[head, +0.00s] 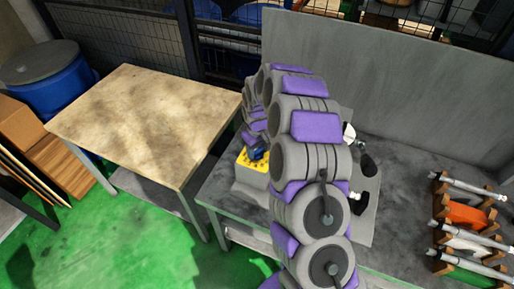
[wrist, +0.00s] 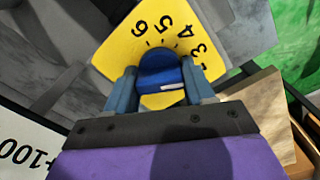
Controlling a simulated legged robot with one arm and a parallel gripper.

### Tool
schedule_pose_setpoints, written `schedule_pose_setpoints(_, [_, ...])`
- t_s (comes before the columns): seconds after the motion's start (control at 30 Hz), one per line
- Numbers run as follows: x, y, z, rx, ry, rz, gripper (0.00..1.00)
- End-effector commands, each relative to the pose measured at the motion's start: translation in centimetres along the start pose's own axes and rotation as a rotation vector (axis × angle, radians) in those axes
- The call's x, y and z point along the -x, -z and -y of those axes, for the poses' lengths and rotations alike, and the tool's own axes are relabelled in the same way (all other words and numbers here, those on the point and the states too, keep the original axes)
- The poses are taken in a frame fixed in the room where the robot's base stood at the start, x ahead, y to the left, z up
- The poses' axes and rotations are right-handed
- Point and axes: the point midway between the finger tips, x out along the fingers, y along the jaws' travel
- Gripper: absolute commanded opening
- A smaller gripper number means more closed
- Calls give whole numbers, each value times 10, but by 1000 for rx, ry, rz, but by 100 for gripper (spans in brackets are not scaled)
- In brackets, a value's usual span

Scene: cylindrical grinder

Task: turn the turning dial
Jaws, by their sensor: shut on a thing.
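The turning dial is a blue knob (wrist: 160,72) with a white pointer mark, on a yellow plate (wrist: 135,45) with black numbers. In the wrist view the white mark lies toward the right side of the knob, and numbers 6, 5, 4 and 3 show. My gripper (wrist: 160,82) has one finger on each side of the knob and is shut on it. In the head view the yellow plate (head: 246,160) sits on a grey machine housing, and my arm hides much of the machine.
The grey machine bench (head: 400,155) has a tall grey back panel (head: 390,75). A wooden table (head: 145,115) stands to the left, with a blue barrel (head: 55,80) behind it. A rack with metal rods (head: 468,215) is at the right. Green floor (head: 110,235) is open at lower left.

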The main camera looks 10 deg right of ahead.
Motion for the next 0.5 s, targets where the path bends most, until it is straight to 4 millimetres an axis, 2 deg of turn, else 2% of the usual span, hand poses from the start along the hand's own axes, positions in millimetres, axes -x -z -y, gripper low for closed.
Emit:
schedule_pose_setpoints(0.2, [0,-1,0,136,2,4,22])
schedule_pose_setpoints(0.5, [0,-1,0,240,1,1,22])
